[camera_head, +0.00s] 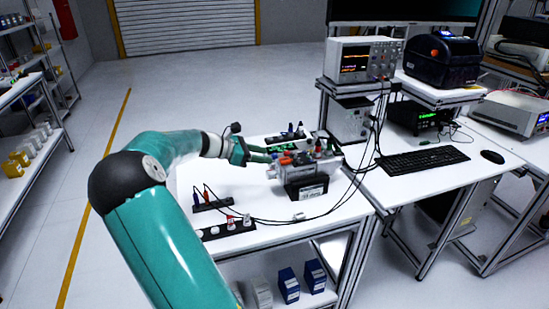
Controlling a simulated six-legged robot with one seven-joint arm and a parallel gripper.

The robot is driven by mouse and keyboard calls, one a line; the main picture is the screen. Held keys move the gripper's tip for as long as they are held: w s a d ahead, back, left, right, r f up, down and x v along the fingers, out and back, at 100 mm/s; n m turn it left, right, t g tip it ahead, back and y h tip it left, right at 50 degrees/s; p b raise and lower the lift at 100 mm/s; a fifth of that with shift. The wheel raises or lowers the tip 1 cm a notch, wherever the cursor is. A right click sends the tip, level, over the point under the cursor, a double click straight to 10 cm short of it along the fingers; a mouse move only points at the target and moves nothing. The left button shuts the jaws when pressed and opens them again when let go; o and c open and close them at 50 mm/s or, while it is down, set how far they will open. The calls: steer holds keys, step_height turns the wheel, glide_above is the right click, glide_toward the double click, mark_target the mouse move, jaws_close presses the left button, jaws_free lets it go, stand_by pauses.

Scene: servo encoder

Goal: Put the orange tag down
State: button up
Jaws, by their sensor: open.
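My gripper (262,154) is at the end of my teal arm, over the white workbench (255,205), at the left side of a grey servo device (318,165). Its fingers look open and point right, toward the device. A small orange piece (286,161), which may be the orange tag, shows just right of the fingertips. I cannot tell whether it touches them or rests on the device. The device sits in a black stand (306,188) with a white label.
Probe leads stand in a black holder (211,203) at the bench's left. Another holder (228,229) is at its front edge. Black cables loop across the bench to the oscilloscope (362,60). A green board (284,141) lies behind the gripper. A keyboard (421,160) is on the right-hand bench.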

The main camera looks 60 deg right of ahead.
steer(key=v, duration=0.5)
steer(key=shift+w+a, duration=0.15)
steer(key=a+r+m+t+y, duration=0.1)
steer(key=a+m+t+y, duration=0.3)
steer(key=a, duration=1.1)
steer(key=a+r+m+t+y, duration=0.2)
steer(key=a+t, duration=0.4)
steer(key=a, duration=0.9)
steer(key=s+a+r+m+t+y, duration=0.1)
steer(key=s+a, duration=0.3)
steer(key=a, duration=0.6)
steer(key=s+a+m+t+y, duration=0.1)
steer(key=s+a+t, duration=0.3)
steer(key=a, duration=0.6)
steer(key=shift+s+r+m+y, duration=0.25)
steer(key=shift+r+m+y, duration=0.15)
steer(key=shift+y, duration=0.3)
